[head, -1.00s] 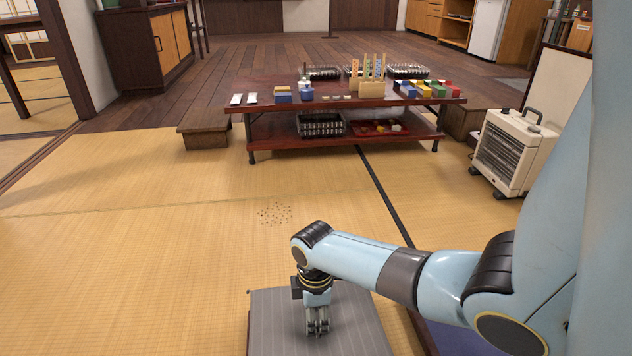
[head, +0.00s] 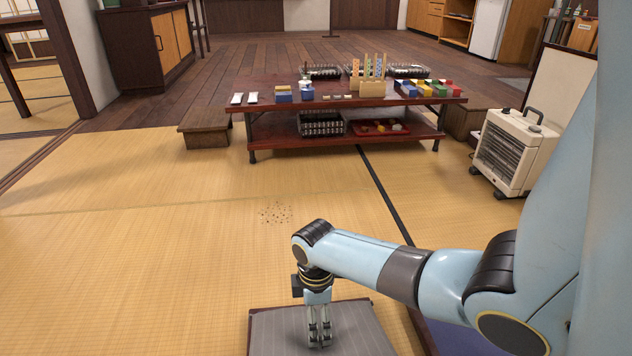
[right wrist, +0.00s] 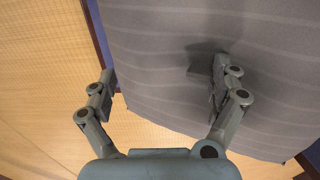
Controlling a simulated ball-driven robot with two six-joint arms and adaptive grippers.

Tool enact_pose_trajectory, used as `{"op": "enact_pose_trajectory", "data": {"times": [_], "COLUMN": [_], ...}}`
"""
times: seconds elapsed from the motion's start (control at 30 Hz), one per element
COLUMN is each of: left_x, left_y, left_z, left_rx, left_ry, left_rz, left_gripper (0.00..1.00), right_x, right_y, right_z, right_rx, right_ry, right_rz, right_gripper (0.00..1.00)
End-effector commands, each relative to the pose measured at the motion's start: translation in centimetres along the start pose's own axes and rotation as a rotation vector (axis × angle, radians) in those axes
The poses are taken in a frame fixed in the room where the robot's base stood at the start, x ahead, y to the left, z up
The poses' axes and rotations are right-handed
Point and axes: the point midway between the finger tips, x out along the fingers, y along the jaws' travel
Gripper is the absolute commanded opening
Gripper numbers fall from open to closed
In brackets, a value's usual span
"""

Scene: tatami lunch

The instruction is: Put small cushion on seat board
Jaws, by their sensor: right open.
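The small cushion (head: 362,330) is grey with lighter stripes and lies flat at the bottom of the head view, partly cut off by the frame. A thin dark brown edge (head: 369,300) shows just beyond it, seemingly the seat board under it; the cushion hides the rest. My right gripper (head: 319,343) points down over the cushion. In the right wrist view, the gripper (right wrist: 164,72) is open, with its fingers well apart. One finger is over the cushion (right wrist: 150,40), the other beside its edge above the tatami. My left gripper is not in view.
A low dark red table (head: 350,104) with blocks, trays and sticks stands farther off. A white heater (head: 513,150) stands at the right. A wooden step (head: 205,126) is left of the table. Small dark specks (head: 275,213) lie on the mostly clear tatami.

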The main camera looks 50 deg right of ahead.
Motion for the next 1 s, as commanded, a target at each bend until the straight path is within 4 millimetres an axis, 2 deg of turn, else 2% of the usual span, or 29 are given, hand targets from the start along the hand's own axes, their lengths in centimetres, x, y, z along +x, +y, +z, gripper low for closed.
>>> {"op": "enact_pose_trajectory", "data": {"times": [0.47, 0.63, 0.9, 1.0], "left_x": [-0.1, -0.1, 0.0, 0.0], "left_y": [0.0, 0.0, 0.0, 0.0], "left_z": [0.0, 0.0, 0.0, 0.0], "left_rx": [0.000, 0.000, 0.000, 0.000], "left_ry": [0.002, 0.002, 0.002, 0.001], "left_rz": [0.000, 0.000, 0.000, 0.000], "left_gripper": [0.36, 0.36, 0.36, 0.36], "right_x": [-0.4, -2.8, -8.9, -10.5], "right_y": [0.1, 0.1, 0.1, 0.1], "right_z": [0.0, 0.0, 0.0, 0.0], "right_rx": [0.000, -0.002, -0.002, -0.001], "right_ry": [0.001, 0.002, 0.002, 0.001], "right_rz": [0.002, 0.004, 0.004, 0.003], "right_gripper": [1.00, 1.00, 1.00, 1.00]}}
